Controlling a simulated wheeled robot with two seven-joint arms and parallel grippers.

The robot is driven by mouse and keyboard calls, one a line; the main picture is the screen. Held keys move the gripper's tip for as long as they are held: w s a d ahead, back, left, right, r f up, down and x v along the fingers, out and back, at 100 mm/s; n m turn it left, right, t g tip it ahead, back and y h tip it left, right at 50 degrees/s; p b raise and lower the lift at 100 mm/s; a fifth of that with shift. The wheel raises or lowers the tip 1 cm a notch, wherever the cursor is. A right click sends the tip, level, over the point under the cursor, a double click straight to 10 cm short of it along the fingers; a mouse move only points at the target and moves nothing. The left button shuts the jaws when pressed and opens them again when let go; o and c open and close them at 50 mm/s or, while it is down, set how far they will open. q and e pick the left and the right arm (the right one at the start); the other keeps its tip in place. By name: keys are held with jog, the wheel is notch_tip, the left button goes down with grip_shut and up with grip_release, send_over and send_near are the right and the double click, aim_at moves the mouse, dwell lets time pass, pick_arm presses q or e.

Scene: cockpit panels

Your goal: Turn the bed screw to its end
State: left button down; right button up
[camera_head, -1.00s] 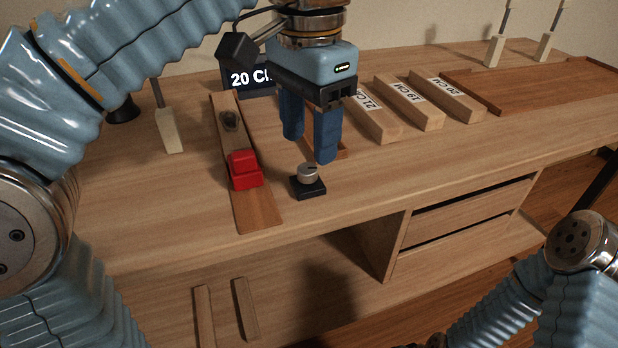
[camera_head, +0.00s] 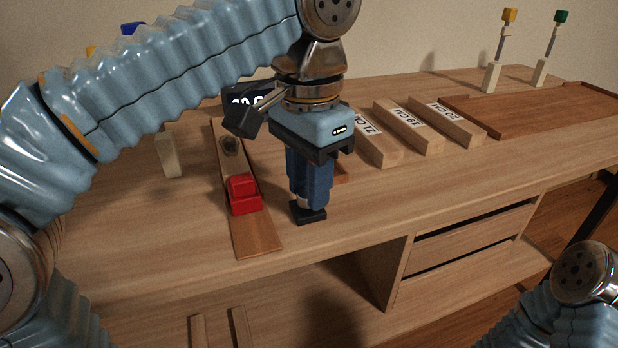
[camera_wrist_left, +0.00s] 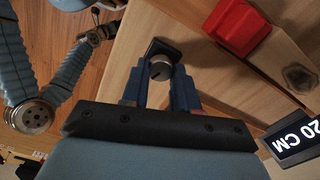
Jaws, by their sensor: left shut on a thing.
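The bed screw (camera_wrist_left: 161,68) is a small round metal knob with a slot on a black square base (camera_head: 309,214), near the front edge of the bench. My left gripper (camera_head: 309,200) points down over it, with its blue fingers on either side of the knob. The left wrist view shows the knob between the fingertips, and the gripper is shut on it. In the head view the fingers hide most of the knob. A red block (camera_head: 243,194) sits on a long wooden strip (camera_head: 258,236) left of the screw. My right gripper's fingers cannot be made out.
A dark display (camera_wrist_left: 297,138) reads 20 CM behind the strip. Wooden blocks labelled 21, 19 and 20 CM (camera_head: 446,122) lie to the right, then a brown tray (camera_head: 545,104). A pale post (camera_head: 169,155) stands left. The bench front right of the screw is clear.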

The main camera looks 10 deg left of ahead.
jog(key=shift+r, duration=0.2)
pick_arm(q)
jog(key=m+p, duration=0.3)
jog(key=shift+r, duration=0.2)
jog(key=m+p, duration=0.3)
jog(key=m, duration=0.2)
jog(key=m+p, duration=0.2)
jog(key=m, duration=0.3)
jog(key=shift+s+f, duration=0.1)
jog(key=shift+f+m+p, duration=0.1)
jog(key=shift+m+p, duration=0.75)
jog(key=shift+m, duration=1.65)
pick_arm(e)
notch_tip(320, 180, up, 9)
jog(key=a, duration=0.2)
jog(key=shift+s, duration=0.35)
jog(key=shift+r, duration=0.1)
pick_arm(q)
jog(key=c, duration=0.9)
grip_release()
jog(key=shift+o, duration=0.2)
